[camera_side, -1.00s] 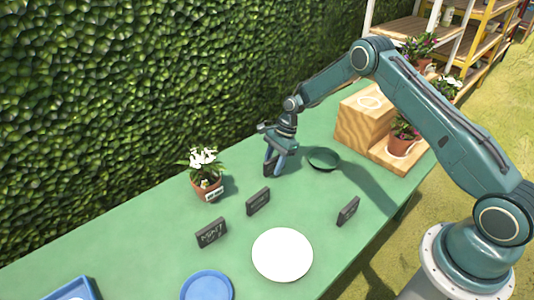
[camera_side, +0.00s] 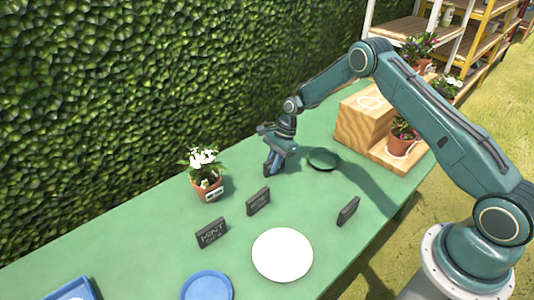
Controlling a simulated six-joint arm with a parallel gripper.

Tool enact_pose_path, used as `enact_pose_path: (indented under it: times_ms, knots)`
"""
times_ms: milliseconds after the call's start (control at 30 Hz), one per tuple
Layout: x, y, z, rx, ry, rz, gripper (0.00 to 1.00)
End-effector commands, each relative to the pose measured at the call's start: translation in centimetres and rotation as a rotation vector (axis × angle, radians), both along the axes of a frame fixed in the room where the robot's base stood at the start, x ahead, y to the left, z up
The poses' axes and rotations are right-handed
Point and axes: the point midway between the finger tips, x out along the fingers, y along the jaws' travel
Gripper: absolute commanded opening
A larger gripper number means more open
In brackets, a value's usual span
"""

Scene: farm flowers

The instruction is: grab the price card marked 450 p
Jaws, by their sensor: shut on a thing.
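My gripper (camera_side: 272,170) points down at the green table, left of the dark green saucer. It is shut on a dark price card (camera_side: 267,169), mostly hidden between the fingers; its marking cannot be read from here. Three other dark cards stand on the table: one with chalk writing that seems to start with MINT (camera_side: 211,233), one in the middle (camera_side: 258,201), and one at the right (camera_side: 348,211). The writing on the last two is too small to read.
A potted white flower (camera_side: 206,184) with a white label stands left of my gripper. The dark green saucer (camera_side: 323,159) and a wooden step stand (camera_side: 362,128) with plants are to the right. A white plate (camera_side: 282,255), a blue plate (camera_side: 207,287) and a blue tray (camera_side: 85,286) lie in front.

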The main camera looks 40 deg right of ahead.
Motion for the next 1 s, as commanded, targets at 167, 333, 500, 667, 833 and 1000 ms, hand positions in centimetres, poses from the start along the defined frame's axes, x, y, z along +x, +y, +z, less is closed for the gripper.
enact_pose_path:
  times_ms: [167, 333, 500, 667, 833, 1000]
  knots:
    - [0.0, 0.0, 0.1, 0.0, -0.001, 0.0, 0.0]
    - [0.0, 0.0, 0.8, 0.0, -0.001, 0.001, 0.0]
    - [0.1, 0.0, 2.6, -0.001, -0.002, 0.0, 0.0]
    - [0.1, 0.0, 5.3, 0.0, -0.004, 0.001, 0.0]
    - [0.1, 0.0, 8.8, 0.0, -0.004, 0.0, 0.0]
    - [0.1, 0.0, 12.6, -0.001, -0.004, 0.0, 0.0]
